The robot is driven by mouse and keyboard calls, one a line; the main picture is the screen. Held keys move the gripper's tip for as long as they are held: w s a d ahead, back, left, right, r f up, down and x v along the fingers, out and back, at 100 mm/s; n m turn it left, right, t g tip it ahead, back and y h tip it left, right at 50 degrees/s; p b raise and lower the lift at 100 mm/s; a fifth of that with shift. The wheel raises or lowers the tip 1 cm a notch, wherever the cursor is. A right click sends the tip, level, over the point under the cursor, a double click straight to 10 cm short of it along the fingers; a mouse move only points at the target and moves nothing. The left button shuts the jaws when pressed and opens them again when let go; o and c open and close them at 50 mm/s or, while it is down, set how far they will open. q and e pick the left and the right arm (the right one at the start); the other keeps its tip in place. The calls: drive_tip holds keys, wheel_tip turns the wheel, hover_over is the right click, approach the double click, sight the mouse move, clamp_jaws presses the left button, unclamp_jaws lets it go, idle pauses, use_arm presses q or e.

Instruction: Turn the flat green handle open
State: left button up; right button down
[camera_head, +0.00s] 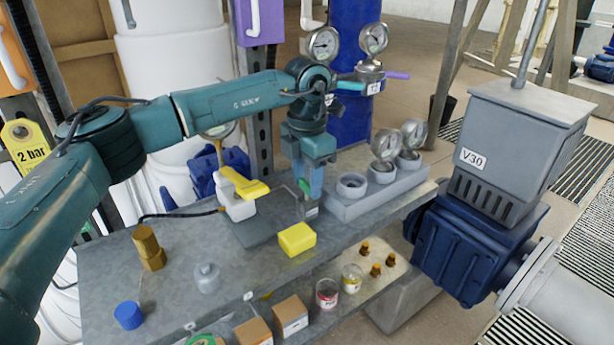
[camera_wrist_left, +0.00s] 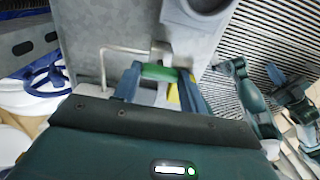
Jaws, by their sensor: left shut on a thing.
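The flat green handle (camera_head: 305,187) sits on a small grey valve body (camera_head: 307,209) on the workbench. My left gripper (camera_head: 308,192) points down over it and is shut on the handle. In the left wrist view, the green handle (camera_wrist_left: 159,73) lies between the two blue fingers of my left gripper (camera_wrist_left: 160,82). The fingers hide much of the handle in the head view. A thin bent metal pipe (camera_wrist_left: 112,50) runs beside the valve. My right gripper cannot be made out in either view.
The grey workbench (camera_head: 180,244) holds a yellow block (camera_head: 297,239), a white-and-yellow sprayer (camera_head: 240,192), a brass fitting (camera_head: 148,248) and a blue cap (camera_head: 129,315). A grey gauge block (camera_head: 378,188) stands close on the right.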

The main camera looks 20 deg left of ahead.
sight(307, 184)
idle(0.5)
use_arm(q)
drive_tip(key=o, duration=1)
wheel_tip(307, 184, up, 13)
drive_tip(key=shift+r, duration=0.15)
